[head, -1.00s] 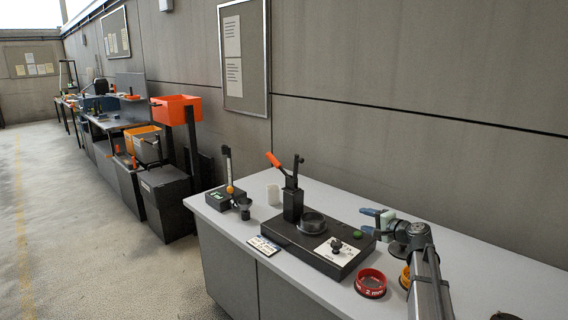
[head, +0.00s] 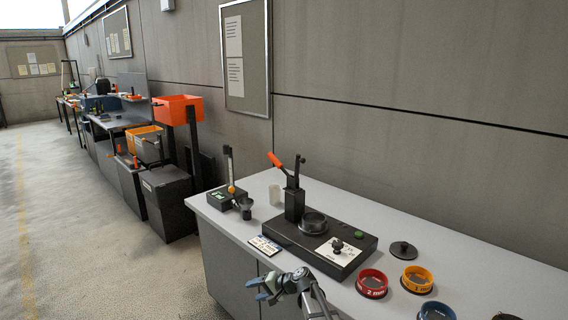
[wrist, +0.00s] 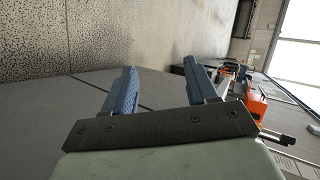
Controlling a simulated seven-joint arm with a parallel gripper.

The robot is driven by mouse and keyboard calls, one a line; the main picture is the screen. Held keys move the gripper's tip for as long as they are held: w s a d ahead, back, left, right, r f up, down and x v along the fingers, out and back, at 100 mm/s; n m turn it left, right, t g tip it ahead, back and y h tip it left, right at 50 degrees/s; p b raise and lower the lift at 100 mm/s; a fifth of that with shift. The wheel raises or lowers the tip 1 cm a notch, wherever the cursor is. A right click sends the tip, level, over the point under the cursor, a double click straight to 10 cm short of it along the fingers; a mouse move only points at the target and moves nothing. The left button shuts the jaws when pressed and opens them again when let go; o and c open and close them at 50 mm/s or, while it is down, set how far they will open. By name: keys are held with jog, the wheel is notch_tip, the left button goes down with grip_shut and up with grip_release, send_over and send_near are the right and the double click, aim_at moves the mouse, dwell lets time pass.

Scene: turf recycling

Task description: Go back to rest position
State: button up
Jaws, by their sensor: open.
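My gripper (head: 262,288) is at the front edge of the grey-topped bench (head: 470,284) in the head view, left of the sieves and in front of the black machine. In the wrist view its two blue fingers (wrist: 162,88) stand apart with nothing between them. My gripper is open and empty. The wrist view looks sideways past the fingers, with a grey surface to the left and the other workstations tilted at the right.
The black machine (head: 345,258) has an orange lever (head: 275,160). Red (head: 372,283) and orange (head: 417,279) sieve rings and a dark lid (head: 403,249) lie to its right. A small scale-like device (head: 222,200) stands at the bench's left end. The floor (head: 90,240) to the left is clear.

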jog(key=s+d+f+n+g+h, duration=0.2)
jog(key=s+d+f+h, duration=0.3)
jog(key=s+f, duration=0.9)
jog(key=s+d+f+n+g+h, duration=0.25)
jog(key=s+d+f, duration=0.55)
jog(key=s+f, duration=0.55)
jog(key=s+d+f+g+h, duration=0.1)
jog(key=s+d, duration=0.3)
jog(key=s, duration=0.5)
jog(key=s+d+f+g+h, duration=0.1)
jog(key=s+d+f+g, duration=0.1)
jog(key=s+d, duration=0.3)
jog(key=s+d+f+m+g+h, duration=0.1)
jog(key=s+d+g, duration=0.2)
jog(key=s, duration=1.1)
jog(key=shift+d+f, duration=0.2)
jog(key=shift+d, duration=0.6)
